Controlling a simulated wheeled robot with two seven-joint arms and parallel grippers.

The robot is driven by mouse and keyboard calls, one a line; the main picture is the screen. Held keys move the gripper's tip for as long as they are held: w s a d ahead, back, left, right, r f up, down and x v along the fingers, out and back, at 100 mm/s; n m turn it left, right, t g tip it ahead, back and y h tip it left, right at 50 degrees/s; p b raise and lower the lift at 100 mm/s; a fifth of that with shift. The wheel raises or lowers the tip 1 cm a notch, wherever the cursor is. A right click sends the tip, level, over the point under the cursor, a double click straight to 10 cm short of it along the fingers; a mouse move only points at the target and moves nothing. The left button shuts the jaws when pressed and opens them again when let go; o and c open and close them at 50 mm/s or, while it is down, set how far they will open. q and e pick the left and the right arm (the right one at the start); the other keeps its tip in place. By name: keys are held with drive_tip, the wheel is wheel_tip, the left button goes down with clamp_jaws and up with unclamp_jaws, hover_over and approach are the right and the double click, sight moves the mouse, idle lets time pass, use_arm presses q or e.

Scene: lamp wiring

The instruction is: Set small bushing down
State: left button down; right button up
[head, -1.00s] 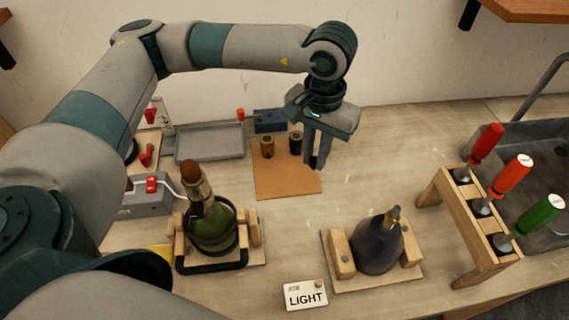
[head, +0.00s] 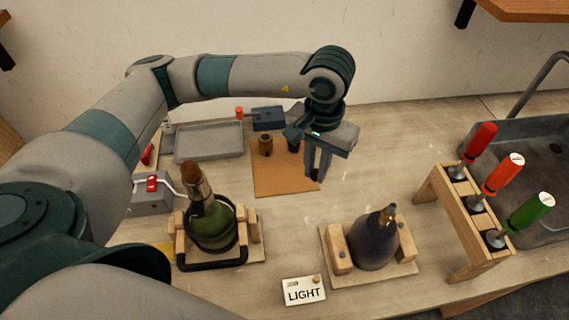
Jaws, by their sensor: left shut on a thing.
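My left gripper (head: 314,176) points straight down at the right edge of a brown mat (head: 285,181), with its fingers close together. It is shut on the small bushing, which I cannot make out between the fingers. A brown cylinder (head: 265,145) stands upright at the back of the mat. A dark cylinder (head: 293,145) stands beside it, partly hidden by the gripper. My right gripper is not in view.
A green bottle (head: 212,230) and a dark bottle (head: 373,243) stand in wooden cradles in front. A grey tray (head: 208,141) and a blue box (head: 268,117) are behind. A screwdriver rack (head: 467,215) is right. A LIGHT card (head: 304,291) lies in front. Table right of the mat is clear.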

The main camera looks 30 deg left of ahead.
use_arm(q)
drive_tip(key=w+a+f+p, duration=0.1)
drive_tip(key=a+f, duration=0.1)
drive_tip(key=a, duration=0.1)
drive_tip(key=w+a+f+p, duration=0.1)
drive_tip(key=a+f+p, duration=0.1)
drive_tip(key=a, duration=0.1)
drive_tip(key=w+a+f+p, duration=0.1)
drive_tip(key=a, duration=0.2)
drive_tip(key=shift+w+a+f+p, duration=0.2)
drive_tip(key=shift+w+f+p, duration=0.15)
drive_tip(key=shift+f+p, duration=0.05)
drive_tip(key=shift+f, duration=0.15)
drive_tip(key=shift+f+p, duration=0.3)
drive_tip(key=shift+p, duration=0.1)
wheel_tip(320, 180, down, 3)
drive_tip(key=shift+r+p, duration=0.15)
drive_tip(key=shift+p, duration=0.75)
drive_tip(key=shift+f, duration=0.25)
drive_tip(key=shift+f+b, duration=0.25)
drive_tip(key=shift+b, duration=0.05)
